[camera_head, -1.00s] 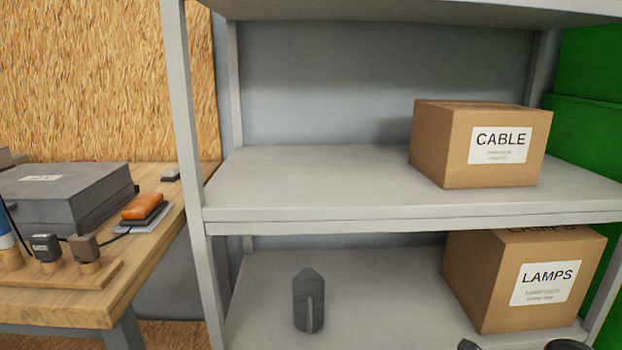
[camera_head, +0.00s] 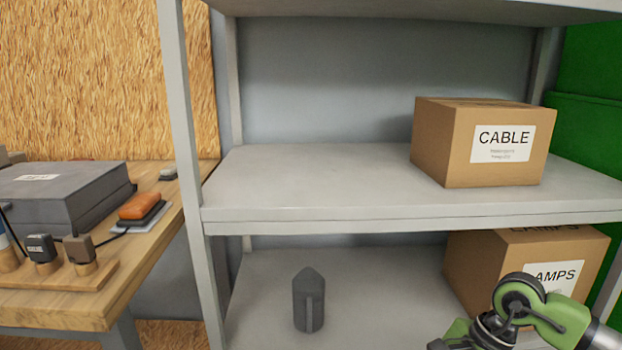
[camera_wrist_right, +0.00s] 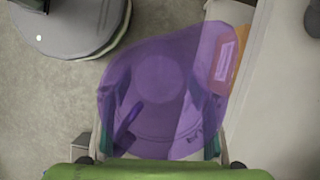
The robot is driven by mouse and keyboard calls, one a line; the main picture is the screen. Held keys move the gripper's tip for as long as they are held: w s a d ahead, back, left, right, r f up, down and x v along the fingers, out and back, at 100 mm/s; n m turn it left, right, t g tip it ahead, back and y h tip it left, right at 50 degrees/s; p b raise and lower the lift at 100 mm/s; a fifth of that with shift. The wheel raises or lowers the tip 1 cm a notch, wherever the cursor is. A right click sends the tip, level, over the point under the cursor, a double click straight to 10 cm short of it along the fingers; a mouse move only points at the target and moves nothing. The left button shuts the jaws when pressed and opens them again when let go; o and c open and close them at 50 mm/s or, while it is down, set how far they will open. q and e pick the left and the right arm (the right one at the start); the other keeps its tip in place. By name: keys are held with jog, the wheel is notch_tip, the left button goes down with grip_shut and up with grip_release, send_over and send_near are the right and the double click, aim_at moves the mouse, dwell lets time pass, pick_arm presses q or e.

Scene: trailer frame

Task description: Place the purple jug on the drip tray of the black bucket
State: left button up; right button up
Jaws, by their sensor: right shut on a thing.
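The purple jug (camera_wrist_right: 160,85) is see-through and fills the middle of the right wrist view. My right gripper (camera_wrist_right: 158,143) is shut on it, with finger parts showing at both sides of the jug near the bottom of that view. In the head view my right arm shows at the lower right, but the jug and the fingertips are out of frame there. I see no black bucket or drip tray in either view. My left gripper is not in view.
A LAMPS box (camera_head: 470,265) sits behind my right arm, and a CABLE box (camera_head: 440,150) on the middle shelf (camera_head: 300,175). A workbench (camera_head: 100,315) with a grey case (camera_head: 60,185) is at left.

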pick_arm(q)
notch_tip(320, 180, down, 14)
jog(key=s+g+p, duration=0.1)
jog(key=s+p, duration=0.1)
jog(key=p, duration=1.1)
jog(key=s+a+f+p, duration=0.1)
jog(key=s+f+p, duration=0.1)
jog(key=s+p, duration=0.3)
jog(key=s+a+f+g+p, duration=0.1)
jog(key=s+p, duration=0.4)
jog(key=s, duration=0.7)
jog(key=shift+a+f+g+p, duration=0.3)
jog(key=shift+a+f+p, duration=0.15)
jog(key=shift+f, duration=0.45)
pick_arm(e)
jog(key=s+r+n+g+h, duration=0.2)
jog(key=r+n, duration=0.6)
jog(key=r, duration=0.5)
jog(key=s+a+r+n+g+h, duration=0.1)
jog(key=s+r+n, duration=0.4)
jog(key=r, duration=0.9)
jog(key=shift+a+r+n+g+h, duration=0.3)
jog(key=shift+n+h, duration=0.5)
jog(key=shift+n, duration=0.7)
jog(key=shift+f, duration=0.1)
